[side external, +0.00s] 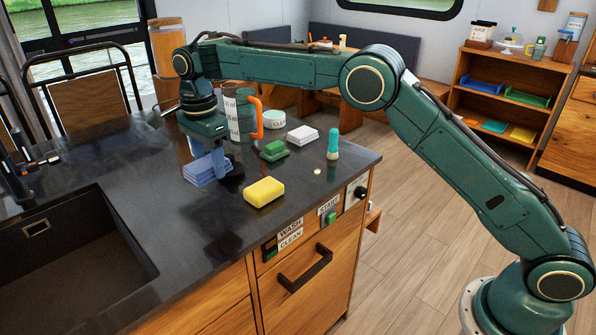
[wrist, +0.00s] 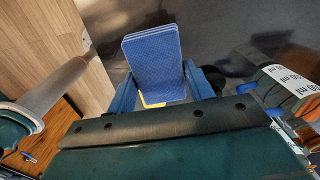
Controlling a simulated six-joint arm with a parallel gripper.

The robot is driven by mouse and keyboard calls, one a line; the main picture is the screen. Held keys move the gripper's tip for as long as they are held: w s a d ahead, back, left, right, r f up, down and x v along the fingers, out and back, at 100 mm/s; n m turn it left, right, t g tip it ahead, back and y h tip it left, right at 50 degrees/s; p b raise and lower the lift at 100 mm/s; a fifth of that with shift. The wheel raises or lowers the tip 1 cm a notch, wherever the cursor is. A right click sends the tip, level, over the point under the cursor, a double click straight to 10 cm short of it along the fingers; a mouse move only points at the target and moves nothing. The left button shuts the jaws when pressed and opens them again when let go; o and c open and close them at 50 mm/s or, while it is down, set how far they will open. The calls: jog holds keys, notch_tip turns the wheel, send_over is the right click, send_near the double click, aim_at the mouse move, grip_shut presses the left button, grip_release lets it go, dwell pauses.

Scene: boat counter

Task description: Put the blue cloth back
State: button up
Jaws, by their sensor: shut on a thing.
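The blue cloth (side external: 202,170) is a folded, layered block at the left of the counter's working area. My gripper (side external: 212,158) points down over it from above and is shut on it. In the wrist view the blue cloth (wrist: 152,65) sits between the two blue fingers of my gripper (wrist: 162,92), with its layered edge showing. The cloth is at or just above the dark counter; I cannot tell whether it touches.
A yellow sponge (side external: 264,192), green block (side external: 273,151), white stack (side external: 302,135), teal-capped bottle (side external: 333,144) and jug with orange handle (side external: 240,115) stand nearby. The sink (side external: 75,255) is front left. A shelf (side external: 510,77) behind holds a blue tray (side external: 483,89) and coloured items.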

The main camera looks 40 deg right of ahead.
jog(key=d+r, duration=0.5)
jog(key=d, duration=0.8)
notch_tip(320, 180, up, 5)
send_over(301, 171)
jog(key=shift+f+m, duration=0.2)
jog(key=shift+m, duration=0.2)
jog(key=shift+f, duration=0.1)
notch_tip(301, 171, down, 16)
jog(key=shift+r, duration=0.25)
jog(key=shift+f, duration=0.1)
jog(key=shift+f, duration=2.05)
jog(key=shift+f, duration=0.1)
